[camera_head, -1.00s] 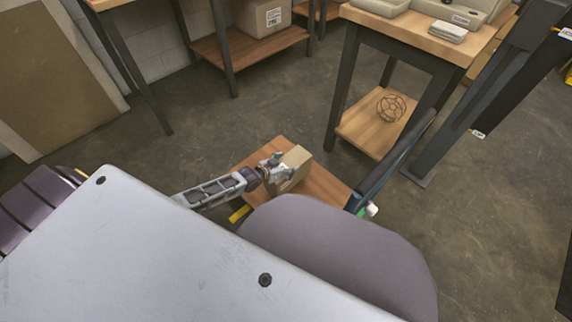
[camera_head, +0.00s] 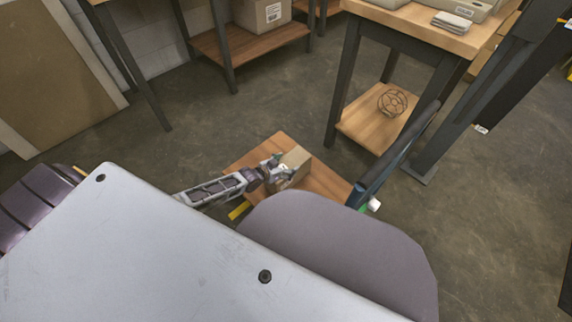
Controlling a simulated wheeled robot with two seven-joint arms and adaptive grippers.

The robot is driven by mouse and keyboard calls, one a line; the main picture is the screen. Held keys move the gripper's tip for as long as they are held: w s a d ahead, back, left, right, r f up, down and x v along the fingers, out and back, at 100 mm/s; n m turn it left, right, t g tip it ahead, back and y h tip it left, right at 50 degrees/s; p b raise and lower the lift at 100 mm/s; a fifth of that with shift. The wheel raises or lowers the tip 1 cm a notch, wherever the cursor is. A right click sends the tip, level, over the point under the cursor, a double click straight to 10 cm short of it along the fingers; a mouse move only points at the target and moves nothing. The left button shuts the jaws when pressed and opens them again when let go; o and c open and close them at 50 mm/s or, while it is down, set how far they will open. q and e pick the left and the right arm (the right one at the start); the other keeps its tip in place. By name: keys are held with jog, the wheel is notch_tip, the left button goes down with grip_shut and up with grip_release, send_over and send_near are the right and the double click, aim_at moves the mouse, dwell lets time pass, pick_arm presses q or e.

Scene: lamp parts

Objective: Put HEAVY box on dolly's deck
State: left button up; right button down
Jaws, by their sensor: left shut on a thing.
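A small tan cardboard box (camera_head: 296,161) is at the dolly, over the brown wooden deck (camera_head: 325,184). My left gripper (camera_head: 283,168) is at the box's left side, shut on it. Whether the box's underside touches the deck cannot be told from this angle. I see no readable label on the box. The near part of the deck is hidden behind my own body. My right gripper is not in view.
A workbench (camera_head: 410,25) with a lower shelf (camera_head: 352,125) holding a wire cage (camera_head: 392,102) stands beyond the dolly. Another shelf (camera_head: 262,48) bears a labelled cardboard box (camera_head: 262,14). A dark post (camera_head: 440,130) stands at the right. Floor left of the dolly is clear.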

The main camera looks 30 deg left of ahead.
pick_arm(q)
jog(key=shift+w, duration=0.2)
dwell(0.3)
jog(key=o, duration=1.6)
jog(key=shift+s+f, duration=0.15)
jog(key=shift+f, duration=0.05)
jog(key=o, duration=0.4)
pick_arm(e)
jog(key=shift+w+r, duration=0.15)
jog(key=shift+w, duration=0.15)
pick_arm(q)
jog(key=shift+o, duration=0.2)
jog(key=shift+r, duration=0.15)
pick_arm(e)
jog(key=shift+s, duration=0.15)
